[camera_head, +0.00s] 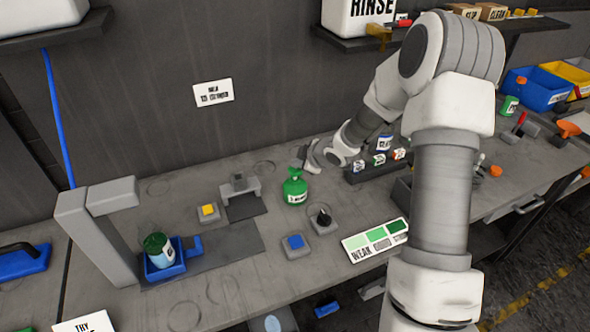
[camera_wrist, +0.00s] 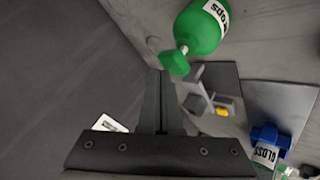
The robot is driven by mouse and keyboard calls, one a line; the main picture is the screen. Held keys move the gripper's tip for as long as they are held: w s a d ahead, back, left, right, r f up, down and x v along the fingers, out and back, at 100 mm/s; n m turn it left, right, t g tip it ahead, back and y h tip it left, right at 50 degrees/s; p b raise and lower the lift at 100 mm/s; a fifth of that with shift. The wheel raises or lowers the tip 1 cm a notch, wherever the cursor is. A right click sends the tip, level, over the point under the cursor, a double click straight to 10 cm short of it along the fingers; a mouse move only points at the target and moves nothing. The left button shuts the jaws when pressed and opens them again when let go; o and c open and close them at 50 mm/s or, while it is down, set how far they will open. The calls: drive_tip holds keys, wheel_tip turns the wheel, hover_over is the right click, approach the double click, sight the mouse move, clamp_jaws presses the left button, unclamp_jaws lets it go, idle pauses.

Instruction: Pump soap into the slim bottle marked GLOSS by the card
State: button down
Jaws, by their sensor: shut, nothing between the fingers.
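A green pump bottle (camera_head: 294,192) with a white label stands mid-bench; it also shows in the wrist view (camera_wrist: 203,28), its green spout (camera_wrist: 176,62) just right of my fingertips. My gripper (camera_head: 305,152) is shut and empty, above and just behind the bottle's top; its fingers fill the middle of the wrist view (camera_wrist: 161,75). I cannot tell whether they touch the pump. A bottle labelled GLOSS (camera_wrist: 266,152) sits in a blue holder (camera_wrist: 270,134); in the head view a green-topped bottle (camera_head: 157,243) stands in the blue holder (camera_head: 165,268). The card (camera_head: 376,241) has green shades marked WEAK to STRONG.
A grey arch (camera_head: 100,230) stands left of the blue holder. Yellow (camera_head: 208,211) and blue (camera_head: 295,242) buttons and a black knob (camera_head: 323,218) sit around the pump bottle. A rack of small bottles (camera_head: 375,170) is behind right. A shelf (camera_head: 345,40) hangs above.

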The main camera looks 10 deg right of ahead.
sight(298, 171)
drive_tip(key=shift+s+f+b, duration=0.1)
drive_tip(key=shift+f+b, duration=0.7)
drive_tip(key=shift+f, duration=0.2)
idle(0.8)
drive_tip(key=shift+r, duration=0.15)
drive_tip(key=shift+r+p, duration=1.2)
drive_tip(key=shift+p, duration=0.05)
wheel_tip(298, 171, up, 5)
drive_tip(key=p, duration=0.5)
drive_tip(key=shift+r, duration=0.1)
idle(1.9)
